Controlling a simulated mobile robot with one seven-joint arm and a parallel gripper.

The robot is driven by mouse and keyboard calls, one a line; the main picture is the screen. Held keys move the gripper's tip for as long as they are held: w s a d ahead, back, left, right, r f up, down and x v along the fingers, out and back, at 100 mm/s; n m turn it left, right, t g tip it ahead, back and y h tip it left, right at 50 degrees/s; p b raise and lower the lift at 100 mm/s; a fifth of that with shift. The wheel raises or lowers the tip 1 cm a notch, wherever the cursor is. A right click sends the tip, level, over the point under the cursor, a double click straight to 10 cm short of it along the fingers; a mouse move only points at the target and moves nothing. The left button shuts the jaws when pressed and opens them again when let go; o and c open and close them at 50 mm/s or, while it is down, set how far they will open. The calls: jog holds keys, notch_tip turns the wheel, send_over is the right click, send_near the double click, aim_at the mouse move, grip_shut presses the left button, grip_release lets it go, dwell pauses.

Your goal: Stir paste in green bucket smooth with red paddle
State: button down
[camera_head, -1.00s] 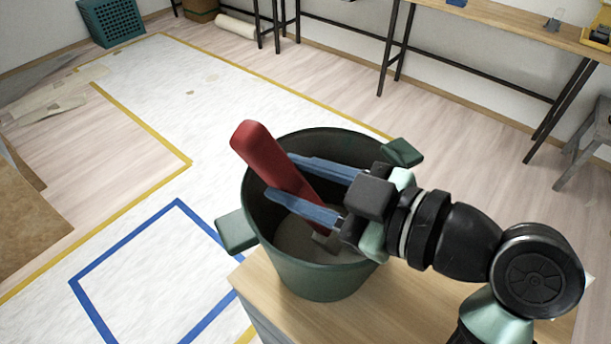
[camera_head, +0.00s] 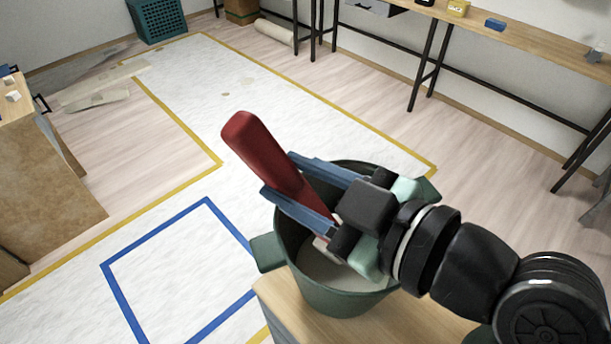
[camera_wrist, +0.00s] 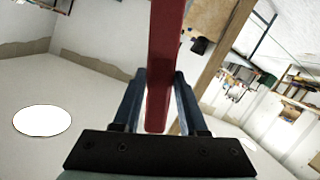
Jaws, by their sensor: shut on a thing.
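The green bucket (camera_head: 345,303) stands on a small wooden-topped stand, with pale paste (camera_head: 335,270) inside at the bottom. My gripper (camera_head: 285,190) is over the bucket's opening, with its blue fingers shut on the red paddle (camera_head: 260,150). The paddle is tilted, its thick red end up and to the left, its lower end pointing down into the bucket. My gripper hides part of the bucket's rim and the paddle's lower end, so I cannot tell whether it touches the paste. In the wrist view the red paddle (camera_wrist: 165,60) runs between both fingers.
The stand's wooden top (camera_head: 415,325) shows around the bucket. A blue taped square (camera_head: 180,270) lies on the white floor covering to the left. A long bench (camera_head: 540,42) runs along the back wall. A teal crate (camera_head: 157,18) stands at the back left.

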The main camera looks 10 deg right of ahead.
aim_at(245, 144)
jog(key=shift+s+a+r+p, duration=0.2)
jog(key=shift+a+r+p, duration=0.45)
jog(key=shift+r+p, duration=0.8)
jog(key=shift+s+a+r+p, duration=0.25)
jog(key=shift+a+r+p, duration=0.6)
jog(key=shift+r, duration=1)
jog(key=shift+s+a+r+p, duration=0.2)
jog(key=shift+a+r+p, duration=0.3)
jog(key=shift+r+p, duration=1.05)
jog(key=shift+r, duration=0.25)
notch_tip(245, 144, up, 5)
jog(key=p, duration=0.4)
jog(key=shift+f, duration=0.1)
